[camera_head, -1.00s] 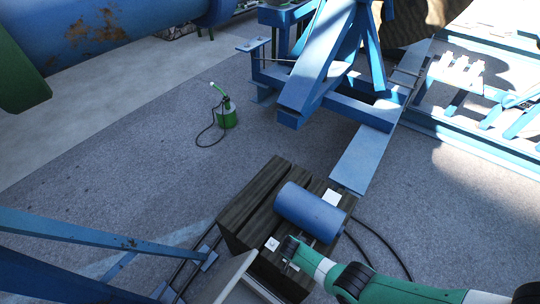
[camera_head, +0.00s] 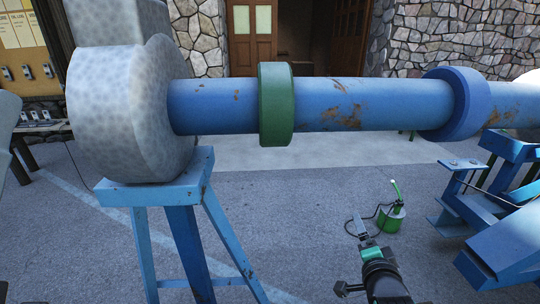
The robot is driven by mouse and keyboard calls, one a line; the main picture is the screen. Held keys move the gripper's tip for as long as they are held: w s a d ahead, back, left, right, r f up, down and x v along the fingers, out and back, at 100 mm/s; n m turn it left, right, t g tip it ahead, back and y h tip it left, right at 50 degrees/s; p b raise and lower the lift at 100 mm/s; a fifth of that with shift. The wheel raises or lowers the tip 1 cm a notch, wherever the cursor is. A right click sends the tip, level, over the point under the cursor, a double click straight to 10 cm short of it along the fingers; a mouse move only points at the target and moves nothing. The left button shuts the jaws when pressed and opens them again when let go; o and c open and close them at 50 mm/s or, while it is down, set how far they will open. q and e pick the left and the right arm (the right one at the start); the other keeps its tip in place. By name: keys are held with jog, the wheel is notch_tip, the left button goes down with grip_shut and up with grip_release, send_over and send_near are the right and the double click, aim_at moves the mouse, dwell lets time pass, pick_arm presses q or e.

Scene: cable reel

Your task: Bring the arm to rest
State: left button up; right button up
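My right arm comes up from the bottom of the head view, right of centre. Its gripper (camera_head: 358,226) points up and away over the paved floor, near the green canister. I see no object between its fingers, but they are too small and edge-on to tell open from shut. My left gripper is not in view. A long blue, rust-marked shaft (camera_head: 385,101) with a green collar (camera_head: 277,104) runs across the view. Its left end meets a mottled grey block (camera_head: 120,110), which sits on a blue stand (camera_head: 165,193).
A green canister (camera_head: 391,218) with a black hose stands on the floor just right of my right gripper. Blue steel framework (camera_head: 505,240) fills the right side. Stone walls and wooden doors (camera_head: 252,38) stand behind. The floor below the shaft is largely open.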

jog(key=s+a+r+n+t+y, duration=0.1)
jog(key=a+r+t, duration=0.1)
jog(key=r, duration=0.6)
jog(key=s+a+r+n+t, duration=0.1)
jog(key=s+r+t, duration=0.1)
jog(key=r, duration=0.6)
jog(key=s+a+r+n+t+y, duration=0.2)
jog(key=s+r+n+t, duration=0.4)
jog(key=s+r, duration=0.5)
jog(key=s+a+r+n+t+y, duration=0.3)
jog(key=s+r+n, duration=0.4)
jog(key=s+r, duration=0.35)
notch_tip(320, 180, up, 24)
jog(key=p, duration=2.3)
jog(key=shift+w+d+n, duration=0.15)
jog(key=shift+w+n, duration=0.15)
